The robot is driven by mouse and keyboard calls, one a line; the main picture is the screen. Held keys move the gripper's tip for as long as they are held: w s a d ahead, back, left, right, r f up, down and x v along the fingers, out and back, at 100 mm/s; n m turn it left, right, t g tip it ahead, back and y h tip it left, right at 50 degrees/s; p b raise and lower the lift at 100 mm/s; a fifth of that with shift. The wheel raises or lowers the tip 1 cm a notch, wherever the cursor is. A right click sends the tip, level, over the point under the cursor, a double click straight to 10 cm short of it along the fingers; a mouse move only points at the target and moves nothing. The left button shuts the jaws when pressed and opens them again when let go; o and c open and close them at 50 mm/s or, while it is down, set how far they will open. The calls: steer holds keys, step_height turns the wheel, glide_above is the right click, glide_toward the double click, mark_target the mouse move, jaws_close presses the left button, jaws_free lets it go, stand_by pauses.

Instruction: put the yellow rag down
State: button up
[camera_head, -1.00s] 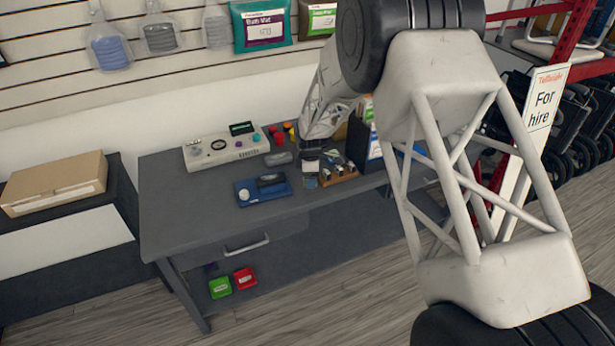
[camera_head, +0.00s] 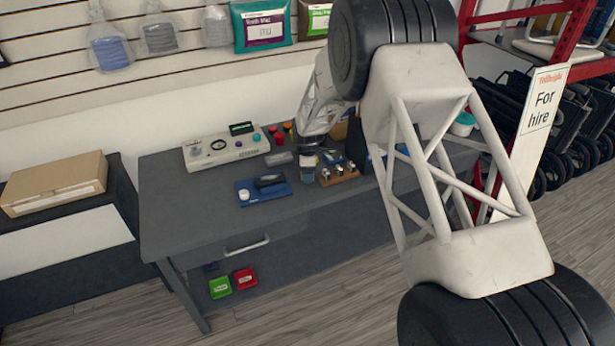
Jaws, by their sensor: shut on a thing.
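My gripper (camera_head: 309,156) points down over the right part of the grey workbench (camera_head: 190,215), behind the blue tray. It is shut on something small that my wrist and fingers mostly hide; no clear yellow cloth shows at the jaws. A small clear jar-like thing (camera_head: 308,174) shows just below the fingers; I cannot tell if they touch it. A tan-yellow patch (camera_head: 340,130) shows behind my wrist, too covered to identify.
A blue tray (camera_head: 263,191) holds a dark item. A wooden block with knobs (camera_head: 339,174) stands right of the gripper, a white meter box (camera_head: 226,149) at the left. Red and orange pieces (camera_head: 280,134) stand behind. The bench's front left is clear.

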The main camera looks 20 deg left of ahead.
steer(key=shift+f, duration=1.2)
steer(key=shift+f, duration=0.4)
steer(key=o, duration=1)
steer(key=shift+f, duration=0.1)
steer(key=shift+s+f, duration=0.1)
steer(key=shift+s, duration=0.05)
steer(key=shift+d+f, duration=0.1)
steer(key=shift+s, duration=0.1)
steer(key=r, duration=1.3)
steer(key=shift+w+r, duration=0.2)
steer(key=shift+w, duration=0.05)
